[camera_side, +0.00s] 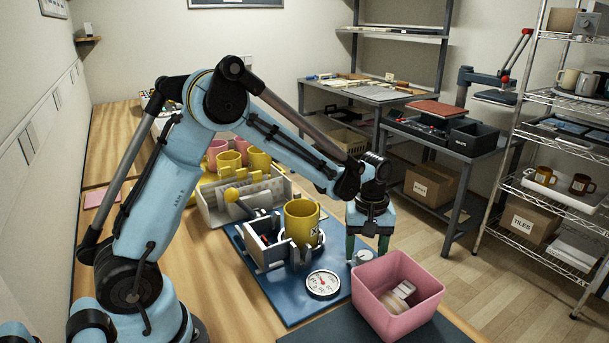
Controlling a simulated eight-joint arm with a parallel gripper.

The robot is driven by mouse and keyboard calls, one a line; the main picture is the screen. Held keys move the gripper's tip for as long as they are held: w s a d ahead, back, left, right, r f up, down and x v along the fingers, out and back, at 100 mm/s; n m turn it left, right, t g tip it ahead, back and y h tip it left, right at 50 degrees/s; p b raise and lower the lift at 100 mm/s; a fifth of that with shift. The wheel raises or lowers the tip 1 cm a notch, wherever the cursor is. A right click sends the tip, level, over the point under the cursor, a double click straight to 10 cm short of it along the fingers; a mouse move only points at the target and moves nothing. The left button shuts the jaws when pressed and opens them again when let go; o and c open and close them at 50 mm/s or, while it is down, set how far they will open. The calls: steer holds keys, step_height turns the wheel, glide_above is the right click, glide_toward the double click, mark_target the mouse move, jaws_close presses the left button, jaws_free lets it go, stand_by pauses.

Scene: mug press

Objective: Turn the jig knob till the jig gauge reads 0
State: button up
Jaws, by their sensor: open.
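The jig (262,243) stands on a blue base board (292,307) and holds an upright yellow mug (301,217). The jig gauge (323,284) is a round white dial with a red needle, lying on the board in front of the mug. Its reading is too small to tell. The jig knob (364,256) is a small pale round knob at the board's right edge. My gripper (368,252) points down with its green fingers apart, just above and around the knob. I cannot tell whether the fingers touch it.
A pink bin (398,294) with tan pieces inside stands close to the right of the knob and gauge. A grey tray (212,202) with a yellow ball-ended lever (231,195) is behind the jig. Several pink and yellow mugs stand farther back. A dark mat (345,328) lies at the front.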

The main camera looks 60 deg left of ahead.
steer(key=shift+f, duration=0.35)
steer(key=shift+c, duration=0.4)
steer(key=c, duration=1)
steer(key=shift+o, duration=0.2)
